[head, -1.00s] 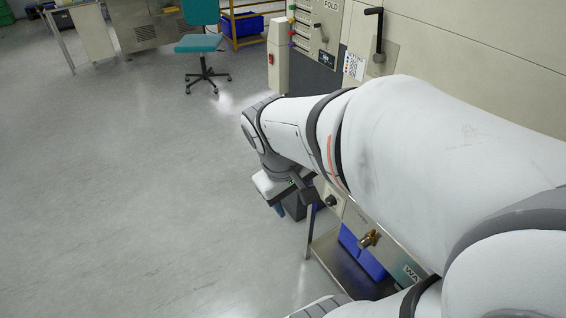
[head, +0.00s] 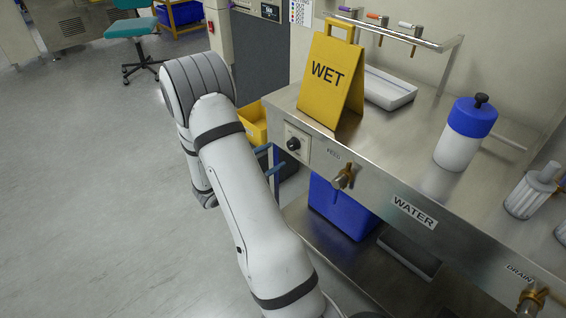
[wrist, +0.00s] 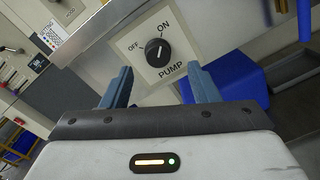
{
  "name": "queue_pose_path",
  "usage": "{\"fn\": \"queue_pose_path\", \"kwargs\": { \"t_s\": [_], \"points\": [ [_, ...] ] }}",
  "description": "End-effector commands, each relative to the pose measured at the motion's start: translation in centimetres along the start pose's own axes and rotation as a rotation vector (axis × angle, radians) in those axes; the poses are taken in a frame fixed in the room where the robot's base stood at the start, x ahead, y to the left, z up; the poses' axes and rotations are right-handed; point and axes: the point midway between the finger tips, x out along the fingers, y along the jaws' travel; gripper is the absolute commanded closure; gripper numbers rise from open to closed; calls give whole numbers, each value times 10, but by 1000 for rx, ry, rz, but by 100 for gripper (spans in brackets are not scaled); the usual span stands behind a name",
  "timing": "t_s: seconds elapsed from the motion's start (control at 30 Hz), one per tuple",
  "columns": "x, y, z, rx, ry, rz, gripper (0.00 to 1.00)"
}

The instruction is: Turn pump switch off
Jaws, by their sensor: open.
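The pump switch is a black round knob (wrist: 157,52) on a pale square plate marked OFF, ON and PUMP. Its light pointer mark appears to line up towards ON. In the head view the knob (head: 293,143) is on the front left end of the steel water bench (head: 375,185). My gripper (wrist: 159,70) is open and empty, its two blue fingers pointing towards the plate, one on each side below the knob. The fingers do not appear to touch the knob. In the head view the gripper (head: 268,160) is just left of the switch, partly hidden by my arm.
A yellow WET sign (head: 333,75) stands on the bench above the switch. A brass feed tap (head: 343,177) sticks out to the right of the switch. A blue bin (head: 343,210) stands underneath and a yellow bin (head: 251,125) behind. The floor on the left is clear.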

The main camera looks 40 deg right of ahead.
Motion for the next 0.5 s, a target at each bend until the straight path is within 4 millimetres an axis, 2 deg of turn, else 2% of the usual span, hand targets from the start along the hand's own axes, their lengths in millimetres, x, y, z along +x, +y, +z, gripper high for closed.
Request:
{"fn": "queue_pose_path", "kwargs": {
  "t_s": [0.03,0.1,0.5],
  "points": [
    [1,-2,-10,-9,-1,17,45],
    [4,-1,-13,-14,-2,29,45],
    [63,1,-12,-14,-4,29,45]
  ]
}}
